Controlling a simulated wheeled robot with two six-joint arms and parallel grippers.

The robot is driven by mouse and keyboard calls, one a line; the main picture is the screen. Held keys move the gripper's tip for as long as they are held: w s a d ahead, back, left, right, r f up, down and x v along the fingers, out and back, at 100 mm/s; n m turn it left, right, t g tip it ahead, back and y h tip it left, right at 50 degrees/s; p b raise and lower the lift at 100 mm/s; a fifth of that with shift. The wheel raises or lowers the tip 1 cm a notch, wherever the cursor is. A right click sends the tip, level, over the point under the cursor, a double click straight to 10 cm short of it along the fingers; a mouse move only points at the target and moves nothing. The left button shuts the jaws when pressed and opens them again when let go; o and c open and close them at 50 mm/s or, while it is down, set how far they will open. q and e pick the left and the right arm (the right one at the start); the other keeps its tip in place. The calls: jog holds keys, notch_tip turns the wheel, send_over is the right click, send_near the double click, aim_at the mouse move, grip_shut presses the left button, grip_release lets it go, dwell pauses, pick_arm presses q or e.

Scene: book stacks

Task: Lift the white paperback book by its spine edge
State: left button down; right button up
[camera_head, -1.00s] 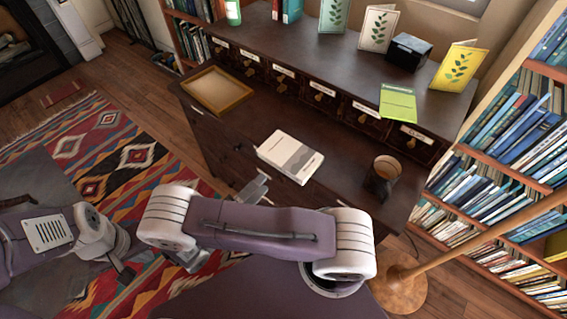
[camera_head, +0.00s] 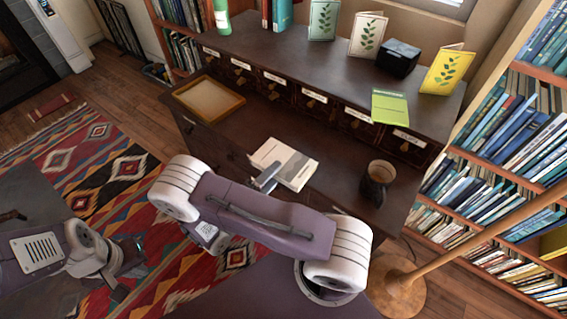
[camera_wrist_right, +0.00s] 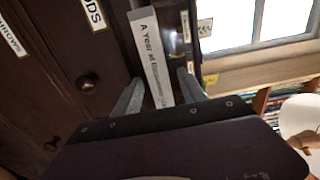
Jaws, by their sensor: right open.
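The white paperback book (camera_head: 290,165) with a grey band lies flat on the dark wooden desk (camera_head: 240,138). Its spine, with lettering starting "A Year at", faces my right gripper in the right wrist view (camera_wrist_right: 152,55). My right gripper (camera_head: 266,180) is at the book's near left edge. In the right wrist view its two fingers (camera_wrist_right: 160,90) are apart, with the spine between them. I cannot tell whether either finger touches the book. My left gripper (camera_head: 125,268) is low at the left over the rug, away from the book; its jaw state is unclear.
A dark mug (camera_head: 377,180) stands right of the book. A wooden tray (camera_head: 208,98) lies at the desk's left. A green booklet (camera_head: 390,106) and several standing cards are on the raised shelf behind. A bookcase (camera_head: 510,130) and lamp pole (camera_head: 480,240) are at the right.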

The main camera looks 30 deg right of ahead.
grip_shut()
dwell(1.3)
